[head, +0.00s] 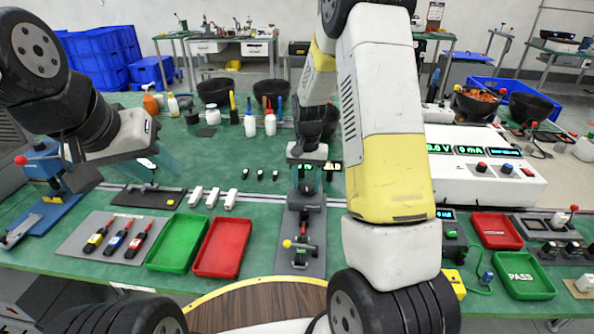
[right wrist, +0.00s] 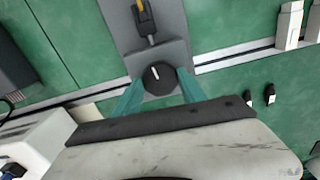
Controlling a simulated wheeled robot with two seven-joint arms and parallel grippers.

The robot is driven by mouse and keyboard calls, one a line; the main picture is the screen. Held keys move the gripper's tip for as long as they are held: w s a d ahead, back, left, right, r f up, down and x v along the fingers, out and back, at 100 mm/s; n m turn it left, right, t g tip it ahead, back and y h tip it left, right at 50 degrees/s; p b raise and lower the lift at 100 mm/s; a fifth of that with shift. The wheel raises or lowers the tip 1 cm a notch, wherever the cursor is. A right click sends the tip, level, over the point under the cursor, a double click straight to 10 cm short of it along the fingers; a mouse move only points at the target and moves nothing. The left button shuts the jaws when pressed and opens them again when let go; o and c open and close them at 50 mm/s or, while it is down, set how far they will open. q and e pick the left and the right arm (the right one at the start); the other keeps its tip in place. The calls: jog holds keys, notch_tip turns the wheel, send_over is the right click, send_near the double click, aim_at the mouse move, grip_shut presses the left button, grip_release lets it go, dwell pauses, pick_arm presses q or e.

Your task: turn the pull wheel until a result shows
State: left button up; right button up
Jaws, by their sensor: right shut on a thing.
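The pull wheel (right wrist: 159,77) is a round black knob with a white line, on the end of a grey fixture, in the right wrist view. The line points up and slightly left. The teal fingers of my right gripper (right wrist: 160,92) stand on either side of it, shut on it. In the head view my right gripper (head: 306,180) points down over the far end of the grey fixture (head: 312,262), and hides most of the wheel. My left gripper (head: 122,165) hangs over the table's left side, empty, with its teal fingers wide apart.
A green tray (head: 177,242) and a red tray (head: 223,248) lie left of the fixture. White blocks (head: 212,199) stand behind them. A white instrument (head: 484,187) with lit green displays stands at right. A small red tray (head: 497,231) and a green PASS tray (head: 525,277) lie in front.

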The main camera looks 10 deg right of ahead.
dwell(0.3)
jog(key=o, duration=1.4)
jog(key=shift+c, duration=0.2)
jog(key=shift+r, duration=3.9)
notch_tip(320, 180, up, 8)
jog(key=t, duration=0.1)
send_over(306, 186)
jog(key=s, duration=0.4)
jog(key=s+r+n+t+y, duration=0.1)
jog(key=s+r+n+t, duration=0.1)
jog(key=s+r, duration=0.45)
jog(key=s+a+r+n+t, duration=0.1)
jog(key=s+r, duration=0.1)
jog(key=s, duration=0.5)
jog(key=s+a+r+n+t+y, duration=0.1)
jog(key=s+r+t, duration=0.1)
jog(key=s, duration=0.5)
